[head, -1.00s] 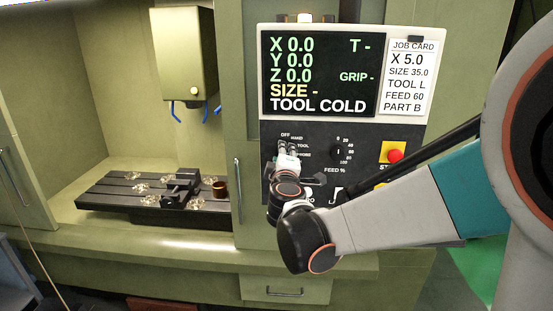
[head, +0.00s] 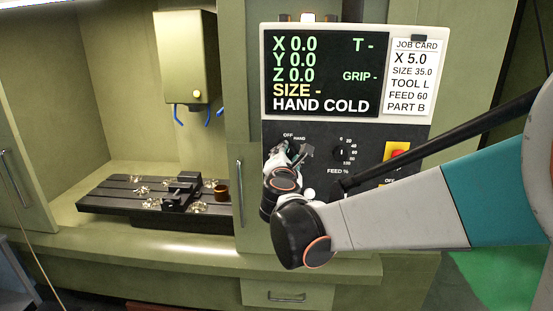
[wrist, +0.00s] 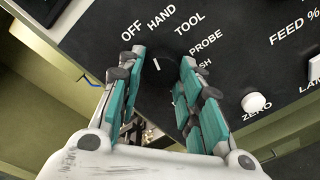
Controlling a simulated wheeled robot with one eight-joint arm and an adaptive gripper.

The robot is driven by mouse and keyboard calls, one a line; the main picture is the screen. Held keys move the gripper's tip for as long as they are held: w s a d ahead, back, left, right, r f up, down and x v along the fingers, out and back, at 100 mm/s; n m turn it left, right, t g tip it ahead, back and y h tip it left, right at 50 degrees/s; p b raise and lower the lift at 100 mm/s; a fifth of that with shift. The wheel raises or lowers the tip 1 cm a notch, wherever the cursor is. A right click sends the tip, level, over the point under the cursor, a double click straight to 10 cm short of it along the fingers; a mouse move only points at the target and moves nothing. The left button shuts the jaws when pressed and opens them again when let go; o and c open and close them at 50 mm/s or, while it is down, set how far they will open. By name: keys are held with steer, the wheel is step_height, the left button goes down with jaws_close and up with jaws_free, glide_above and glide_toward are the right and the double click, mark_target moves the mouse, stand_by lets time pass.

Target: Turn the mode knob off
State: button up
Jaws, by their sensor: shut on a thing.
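The mode knob (wrist: 155,75) is a dark round knob with a short white pointer mark, on the black control panel (wrist: 235,65). In the wrist view the labels OFF, HAND, TOOL and PROBE arc around it, and the mark points up towards the OFF and HAND side. My gripper (wrist: 163,62) is shut on the knob, with a teal-padded finger on either side. In the head view my gripper (head: 291,152) covers the knob and hides the lower mode labels. The screen (head: 318,72) reads HAND COLD on its bottom line.
A feed knob (head: 341,152) sits right of my gripper. A white zero button (wrist: 254,102) is close to my right finger. A job card (head: 411,75) hangs beside the screen.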

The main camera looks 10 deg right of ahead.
steer(key=shift+s+f+n+b, duration=0.1)
steer(key=shift+n+b, duration=0.2)
steer(key=shift+n, duration=1.3)
steer(key=shift+h, duration=0.3)
steer(key=o, duration=1.1)
steer(key=shift+c, duration=0.2)
steer(key=v, duration=1.2)
steer(key=shift+d, duration=0.1)
